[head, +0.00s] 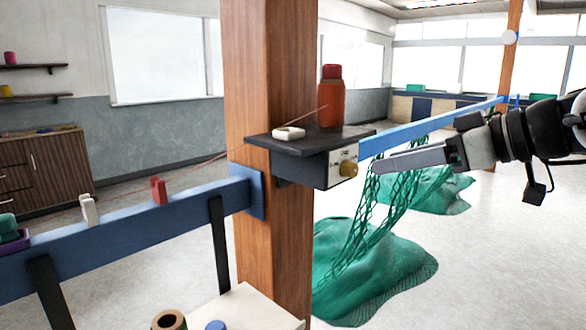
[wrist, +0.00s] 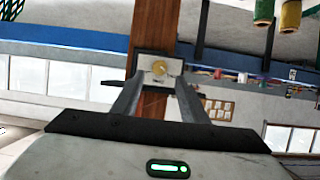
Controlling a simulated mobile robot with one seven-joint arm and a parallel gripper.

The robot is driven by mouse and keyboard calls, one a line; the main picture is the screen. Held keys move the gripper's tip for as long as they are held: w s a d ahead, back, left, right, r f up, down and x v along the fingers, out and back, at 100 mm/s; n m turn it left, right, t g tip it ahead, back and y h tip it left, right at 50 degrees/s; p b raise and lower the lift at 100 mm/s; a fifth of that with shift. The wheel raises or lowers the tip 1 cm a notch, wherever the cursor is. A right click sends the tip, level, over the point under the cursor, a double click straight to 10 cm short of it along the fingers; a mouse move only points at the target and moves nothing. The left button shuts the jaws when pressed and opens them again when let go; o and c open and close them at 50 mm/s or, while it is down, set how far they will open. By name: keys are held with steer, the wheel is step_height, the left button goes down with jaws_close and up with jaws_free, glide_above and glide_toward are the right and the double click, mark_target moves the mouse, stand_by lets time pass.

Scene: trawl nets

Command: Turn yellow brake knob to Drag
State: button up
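The yellow brake knob (head: 349,168) sits on a pale plate (head: 336,160) on the front of a dark box under a small shelf on the wooden post. Small marks on the plate are too small to read. My gripper (head: 377,163) comes from the right, its fingertips just short of the knob. In the wrist view the knob (wrist: 159,68) shows in the gap between my two fingers (wrist: 158,82), which are apart and empty. The knob's pointing direction is not clear.
A blue rail (head: 120,212) crosses the post (head: 262,60). Green netting (head: 375,265) hangs below my gripper. A table with spools (head: 168,321) stands at the front.

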mark_target(356, 170)
steer(key=x, duration=0.6)
steer(key=shift+w+a+f, duration=0.2)
steer(key=shift+w+a, duration=0.05)
jaws_close()
